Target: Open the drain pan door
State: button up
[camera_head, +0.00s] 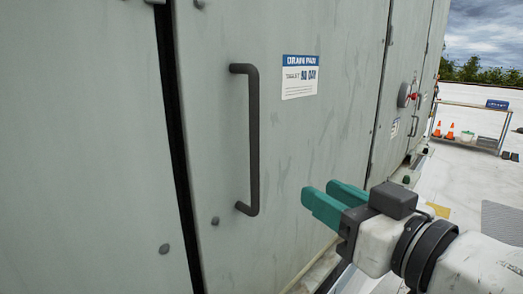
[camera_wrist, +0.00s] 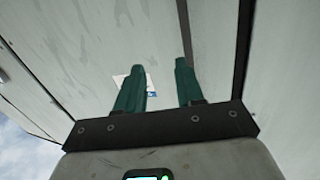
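The drain pan door (camera_head: 320,150) is a grey-green panel with a blue and white "DRAIN PAN" label (camera_head: 300,76). A dark vertical bar handle (camera_head: 251,140) is fixed near its left edge, beside a dark gap. The door looks shut. My gripper (camera_head: 332,200) has green fingers and is to the right of the handle and apart from it, near the handle's lower end. In the wrist view my gripper (camera_wrist: 156,82) shows its two fingers spread with nothing between them. The label (camera_wrist: 132,84) shows partly behind the left finger there.
Another panel (camera_head: 85,150) lies left of the dark gap. Open roof floor lies right of the unit.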

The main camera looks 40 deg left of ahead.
jog(key=n+g+y, duration=0.1)
jog(key=n, duration=0.1)
send_near(258, 149)
jog(key=p+x, duration=0.2)
jog(key=x, duration=0.8)
jog(key=shift+a+p, duration=0.35)
jog(key=shift+a, duration=0.05)
grip_shut()
